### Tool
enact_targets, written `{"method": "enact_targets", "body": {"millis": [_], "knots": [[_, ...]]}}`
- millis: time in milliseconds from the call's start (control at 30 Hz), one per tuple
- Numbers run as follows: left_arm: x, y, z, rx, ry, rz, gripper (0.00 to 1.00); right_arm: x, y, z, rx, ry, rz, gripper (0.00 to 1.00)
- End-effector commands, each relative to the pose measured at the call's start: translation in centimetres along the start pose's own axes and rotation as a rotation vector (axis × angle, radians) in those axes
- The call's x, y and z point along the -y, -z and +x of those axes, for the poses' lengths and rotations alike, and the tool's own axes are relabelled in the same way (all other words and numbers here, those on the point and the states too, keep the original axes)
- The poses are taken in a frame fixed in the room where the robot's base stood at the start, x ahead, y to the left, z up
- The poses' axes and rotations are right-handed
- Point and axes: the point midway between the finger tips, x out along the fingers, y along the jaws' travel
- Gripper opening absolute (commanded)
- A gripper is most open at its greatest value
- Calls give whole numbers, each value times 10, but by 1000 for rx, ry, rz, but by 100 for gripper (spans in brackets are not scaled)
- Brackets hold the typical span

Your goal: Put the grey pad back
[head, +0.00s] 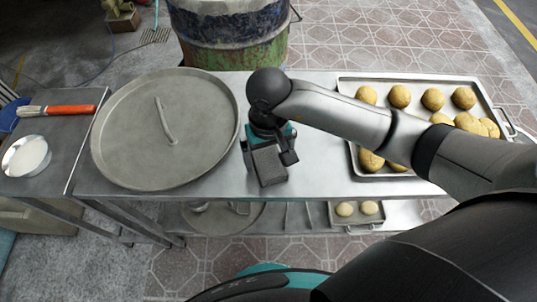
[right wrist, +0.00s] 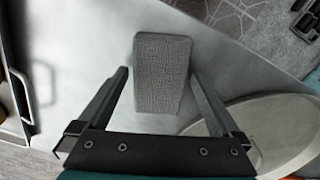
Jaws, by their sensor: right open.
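The grey pad (head: 269,165) is a small textured block near the front edge of the metal table, right of the big round lid. It also shows in the right wrist view (right wrist: 162,70), where its wider end is at the top. My right gripper (head: 270,147) is over the pad and partly hides it. Whether the pad rests flat on the table is hard to tell. My left gripper is in neither view.
A large round metal lid (head: 140,125) with a handle lies left. A tray (head: 420,79) of dough balls lies right, under my right arm. A side table holds an orange-handled brush (head: 65,110) and a bowl (head: 26,156). A barrel (head: 232,30) stands behind.

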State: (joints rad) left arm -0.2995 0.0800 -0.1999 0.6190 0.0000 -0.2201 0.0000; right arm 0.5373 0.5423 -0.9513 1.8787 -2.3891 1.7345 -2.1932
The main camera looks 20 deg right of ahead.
Motion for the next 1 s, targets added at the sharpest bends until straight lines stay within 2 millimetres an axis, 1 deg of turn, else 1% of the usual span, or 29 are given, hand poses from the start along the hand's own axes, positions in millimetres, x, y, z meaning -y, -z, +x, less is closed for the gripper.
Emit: {"method": "enact_targets", "body": {"millis": [33,167,300,400,533,700,1000], "knots": [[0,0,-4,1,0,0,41,0,1,-6,-2,1,0,100],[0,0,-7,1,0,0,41,-1,1,-31,-5,-1,-2,100],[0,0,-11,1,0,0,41,0,2,-63,-7,0,-1,100],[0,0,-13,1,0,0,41,0,2,-84,-6,0,-1,100],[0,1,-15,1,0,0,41,0,1,-105,-4,0,-1,100],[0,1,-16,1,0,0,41,0,0,-119,-1,0,0,100],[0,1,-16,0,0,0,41,0,0,-121,1,0,0,100]]}}
